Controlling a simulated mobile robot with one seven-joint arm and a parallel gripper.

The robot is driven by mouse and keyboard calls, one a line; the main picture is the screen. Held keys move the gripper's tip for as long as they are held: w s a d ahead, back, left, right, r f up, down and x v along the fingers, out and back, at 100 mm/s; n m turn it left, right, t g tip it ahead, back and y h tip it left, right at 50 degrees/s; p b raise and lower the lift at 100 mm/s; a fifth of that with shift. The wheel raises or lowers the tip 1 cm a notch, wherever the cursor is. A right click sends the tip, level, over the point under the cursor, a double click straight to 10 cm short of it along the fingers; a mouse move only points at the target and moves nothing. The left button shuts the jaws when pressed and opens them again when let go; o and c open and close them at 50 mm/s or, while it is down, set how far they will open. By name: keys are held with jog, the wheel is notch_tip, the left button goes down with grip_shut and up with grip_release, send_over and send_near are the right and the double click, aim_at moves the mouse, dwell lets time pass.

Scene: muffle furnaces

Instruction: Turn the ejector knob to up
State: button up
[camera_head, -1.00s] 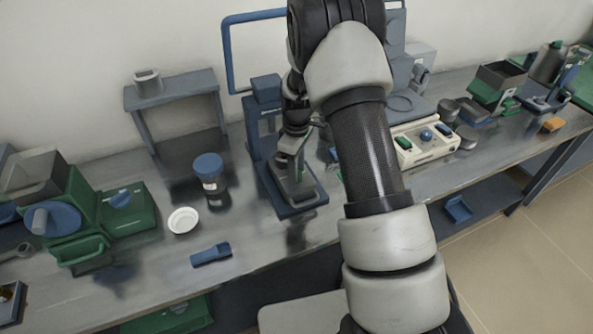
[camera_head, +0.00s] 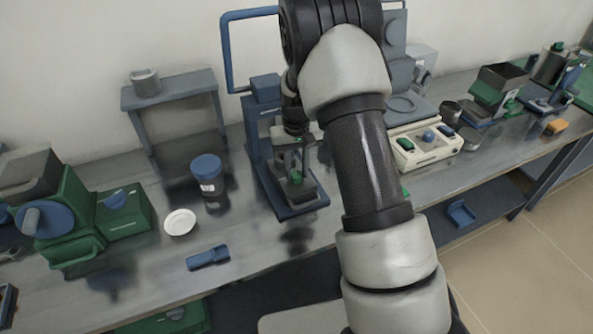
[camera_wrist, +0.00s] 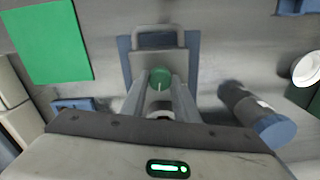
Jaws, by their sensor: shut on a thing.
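The blue press (camera_head: 262,130) stands on the bench, left of my arm in the head view. A round green knob (camera_wrist: 160,77) sits on it, between my fingers in the wrist view, and bears a small pale mark. I take it as the ejector knob. It also shows as a green spot in the head view (camera_head: 296,176). My gripper (camera_wrist: 160,90) is shut on the knob, with a finger on either side. It reaches down to the press base in the head view (camera_head: 294,160). The exact finger contact is too small to make out.
A blue-lidded jar (camera_head: 207,178), a white dish (camera_head: 180,222) and a blue tool (camera_head: 208,258) lie left of the press. A beige control box (camera_head: 425,146) stands to the right. A green sheet (camera_wrist: 52,42) shows in the wrist view.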

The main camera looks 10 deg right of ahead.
aim_at(296, 174)
jog(key=m, duration=0.5)
jog(key=shift+m, duration=2.6)
jog(key=o, duration=1.1)
jog(key=shift+c, duration=0.2)
jog(key=shift+r, duration=0.1)
notch_tip(296, 174, up, 17)
jog(key=shift+r+p, duration=0.15)
jog(key=shift+p, duration=0.3)
